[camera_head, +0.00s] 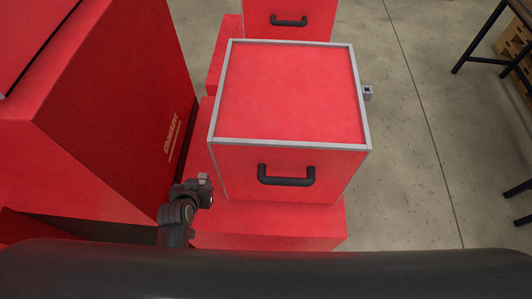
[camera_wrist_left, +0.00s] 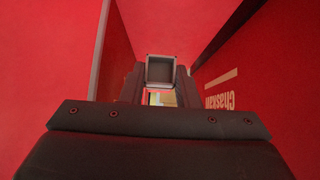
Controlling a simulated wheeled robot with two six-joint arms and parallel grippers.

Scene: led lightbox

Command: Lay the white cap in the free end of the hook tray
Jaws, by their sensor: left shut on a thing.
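My left gripper (camera_head: 204,186) is beside the front left of the red box, in the gap next to the large red case. It is shut on a small, pale grey, square, hollow-looking piece (camera_wrist_left: 161,69), which I take to be the white cap. The cap also shows as a small light spot at the gripper tip in the head view (camera_head: 203,177). In the left wrist view both fingers flank it. I cannot make out the hook tray in either view. My right gripper is not in view.
The red box (camera_head: 290,95) has a grey metal rim and a black front handle (camera_head: 286,175). A small grey square fitting (camera_head: 367,92) sticks out on its right side. A large red case (camera_head: 100,120) stands close on the left. Bare concrete floor (camera_head: 420,150) lies right.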

